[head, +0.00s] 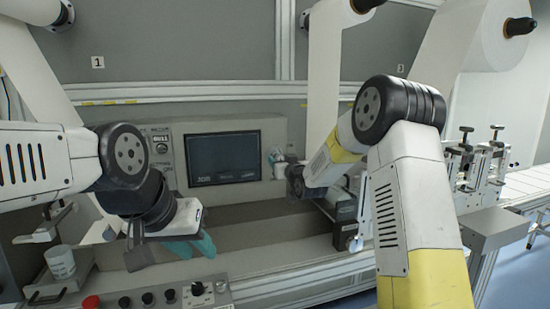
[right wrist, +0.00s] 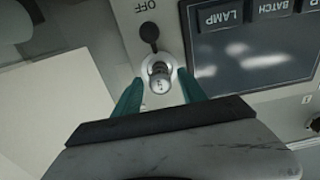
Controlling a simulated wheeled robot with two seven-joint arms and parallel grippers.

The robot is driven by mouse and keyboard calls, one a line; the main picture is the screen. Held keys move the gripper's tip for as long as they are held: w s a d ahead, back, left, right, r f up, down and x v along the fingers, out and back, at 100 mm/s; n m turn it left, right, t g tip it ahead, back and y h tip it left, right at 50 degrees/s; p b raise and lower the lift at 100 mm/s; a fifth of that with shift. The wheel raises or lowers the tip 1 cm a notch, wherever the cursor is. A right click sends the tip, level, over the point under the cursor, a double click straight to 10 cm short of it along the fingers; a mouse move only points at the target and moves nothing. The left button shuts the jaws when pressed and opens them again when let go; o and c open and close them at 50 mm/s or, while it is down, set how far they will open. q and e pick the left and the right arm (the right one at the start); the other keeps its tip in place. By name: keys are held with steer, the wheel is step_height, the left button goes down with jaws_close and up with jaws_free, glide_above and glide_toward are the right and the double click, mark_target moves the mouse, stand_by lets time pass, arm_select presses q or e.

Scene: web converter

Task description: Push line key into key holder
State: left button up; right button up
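In the right wrist view, a short silver cylinder (right wrist: 160,84), likely the line key or its holder, stands out from a round metal collar on the panel. Which part is key and which is holder I cannot tell. A small black knob-like piece (right wrist: 150,36) is just above it, below an "OFF" label. My right gripper (right wrist: 160,78) has its teal fingers on both sides of the cylinder, seemingly with small gaps. In the head view its hand is largely hidden by my arm. My left gripper (head: 196,246) hangs over the front ledge, with no held object visible.
A grey panel with a dark screen (head: 223,158) stands at the back. A red button (head: 91,302) and dark knobs are on the front console. Paper webs (head: 324,70) and a clamp mechanism (head: 475,165) are to the right.

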jaws_close()
steer(key=v, duration=0.9)
stand_by(1.0)
